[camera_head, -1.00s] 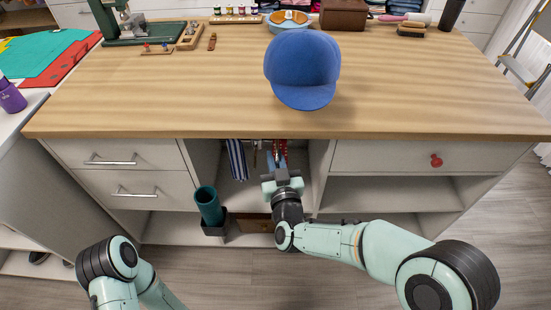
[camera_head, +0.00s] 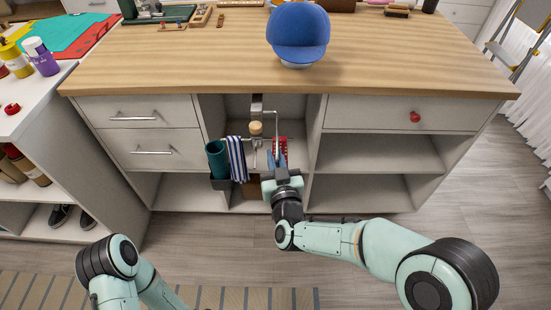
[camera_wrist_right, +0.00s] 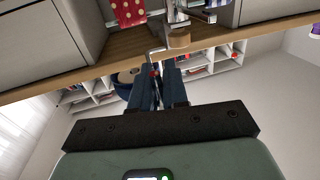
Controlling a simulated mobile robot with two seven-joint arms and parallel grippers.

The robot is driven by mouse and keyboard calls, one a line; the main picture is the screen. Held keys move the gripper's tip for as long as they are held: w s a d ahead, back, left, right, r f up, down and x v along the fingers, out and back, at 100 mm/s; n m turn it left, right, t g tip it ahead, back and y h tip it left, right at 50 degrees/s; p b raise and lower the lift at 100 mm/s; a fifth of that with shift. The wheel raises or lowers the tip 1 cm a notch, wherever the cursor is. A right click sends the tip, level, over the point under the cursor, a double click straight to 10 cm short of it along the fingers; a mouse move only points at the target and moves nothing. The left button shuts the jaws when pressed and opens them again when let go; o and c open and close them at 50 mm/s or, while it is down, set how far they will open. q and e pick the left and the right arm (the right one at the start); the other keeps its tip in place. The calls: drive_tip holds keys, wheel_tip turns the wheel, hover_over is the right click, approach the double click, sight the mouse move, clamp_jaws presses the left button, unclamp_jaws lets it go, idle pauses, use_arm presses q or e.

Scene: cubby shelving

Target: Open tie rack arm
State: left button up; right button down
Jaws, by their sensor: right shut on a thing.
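The tie rack (camera_head: 256,127), a metal slide with a round wooden knob, sticks out from the middle cubby under the counter. A blue-and-white striped tie (camera_head: 237,158) hangs on its left side and a red dotted tie (camera_head: 283,145) on its right. My right gripper (camera_head: 277,163) is in front of the rack, shut on its thin bent metal arm. In the right wrist view, the gripper fingers (camera_wrist_right: 157,88) close around this rod, below the wooden knob (camera_wrist_right: 178,38); the red dotted tie (camera_wrist_right: 128,11) hangs beyond. My left gripper is out of frame; only my left arm shows.
A teal cylinder (camera_head: 216,158) stands in a dark holder left of the striped tie. Drawers (camera_head: 140,118) flank the cubby on the left. A blue cap (camera_head: 298,35) sits on the wooden counter (camera_head: 180,65). The floor (camera_head: 240,255) in front is open.

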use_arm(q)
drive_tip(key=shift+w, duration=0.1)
use_arm(e)
drive_tip(key=shift+w, duration=0.1)
drive_tip(key=c, duration=1.2)
unclamp_jaws()
use_arm(q)
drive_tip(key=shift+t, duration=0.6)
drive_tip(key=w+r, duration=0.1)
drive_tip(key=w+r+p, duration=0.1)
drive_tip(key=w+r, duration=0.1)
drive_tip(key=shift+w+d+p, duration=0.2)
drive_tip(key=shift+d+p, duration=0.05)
drive_tip(key=shift+p, duration=0.15)
use_arm(e)
drive_tip(key=s+d, duration=0.1)
drive_tip(key=s, duration=0.7)
drive_tip(key=s+d, duration=0.1)
drive_tip(key=s, duration=0.4)
drive_tip(key=shift+d, duration=0.3)
